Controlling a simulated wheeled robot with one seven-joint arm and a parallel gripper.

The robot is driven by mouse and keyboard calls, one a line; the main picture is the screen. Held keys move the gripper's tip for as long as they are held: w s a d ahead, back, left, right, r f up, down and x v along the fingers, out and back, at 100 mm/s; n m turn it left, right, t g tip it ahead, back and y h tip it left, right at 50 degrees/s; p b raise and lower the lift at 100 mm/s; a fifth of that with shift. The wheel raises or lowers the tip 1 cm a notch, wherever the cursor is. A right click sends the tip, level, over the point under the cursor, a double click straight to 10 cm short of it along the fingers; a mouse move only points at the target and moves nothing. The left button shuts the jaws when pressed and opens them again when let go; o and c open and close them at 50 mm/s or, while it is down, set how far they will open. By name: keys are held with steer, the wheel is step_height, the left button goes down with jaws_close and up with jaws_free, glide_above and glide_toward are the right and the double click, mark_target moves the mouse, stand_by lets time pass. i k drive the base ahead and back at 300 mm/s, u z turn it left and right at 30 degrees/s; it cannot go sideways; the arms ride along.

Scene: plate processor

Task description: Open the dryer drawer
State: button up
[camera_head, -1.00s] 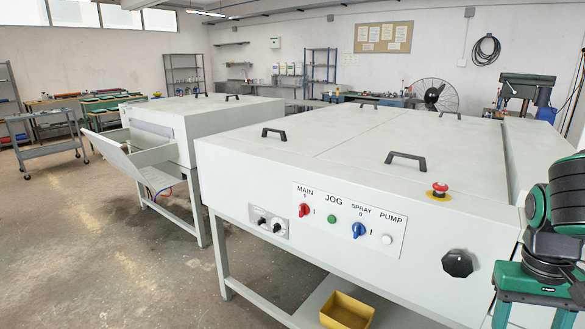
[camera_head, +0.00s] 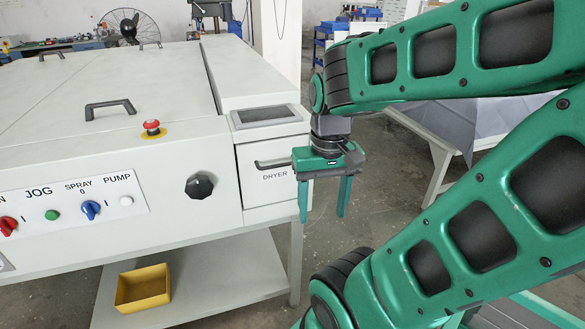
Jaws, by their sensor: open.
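The dryer drawer (camera_head: 262,186) is a pale panel labelled DRYER at the right end of the white machine's front. It looks shut, level with the face around it.
A dark screen (camera_head: 264,115) sits above the drawer. A black knob (camera_head: 199,186) and a red stop button (camera_head: 152,127) are to the left. A yellow bin (camera_head: 143,288) stands on the lower shelf. A pale table (camera_head: 430,145) is behind my arm.

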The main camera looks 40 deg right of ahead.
mark_target(266, 173)
steer(key=z, duration=1.35)
steer(key=k, duration=0.7)
steer(key=u, duration=0.55)
steer(key=i, duration=0.5)
steer(key=z, duration=0.05)
